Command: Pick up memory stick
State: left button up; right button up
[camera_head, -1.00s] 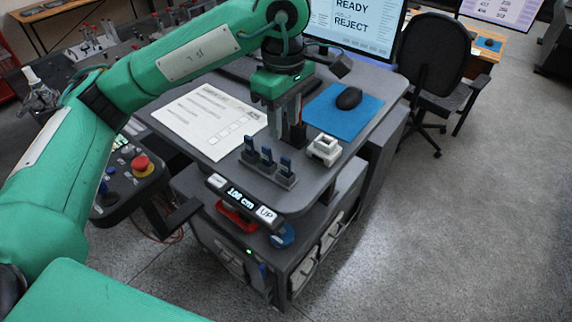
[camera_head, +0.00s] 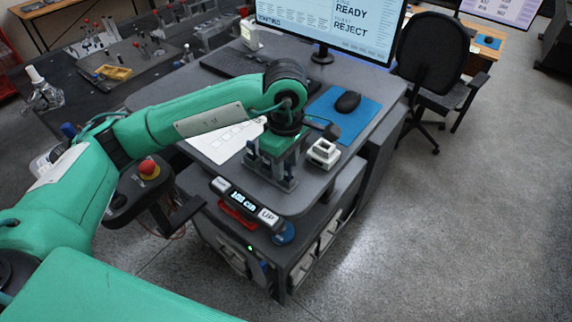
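My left gripper (camera_head: 273,166) points down at the dark grey stick holder (camera_head: 288,185) near the front corner of the grey desk. The fingers are right at the holder and overlap it in the picture. The blue-topped memory sticks that stand in a row in this holder are mostly hidden behind the gripper now. I cannot tell whether the fingers are open or shut on a stick. My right gripper is not in view.
A small white fixture (camera_head: 323,153) stands close to the right of the holder. A blue mat (camera_head: 359,126) with a black mouse (camera_head: 347,102) lies behind it. A paper sheet (camera_head: 215,146) lies to the left, partly under my arm. A monitor (camera_head: 345,40) and keyboard (camera_head: 240,68) are behind.

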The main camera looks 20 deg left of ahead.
aim_at(286, 163)
pick_arm(q)
jog(key=shift+f, duration=0.5)
grip_shut()
jog(key=shift+r, duration=0.5)
notch_tip(286, 163, up, 19)
jog(key=b, duration=0.4)
jog(key=shift+b, duration=0.35)
jog(key=shift+r, duration=0.15)
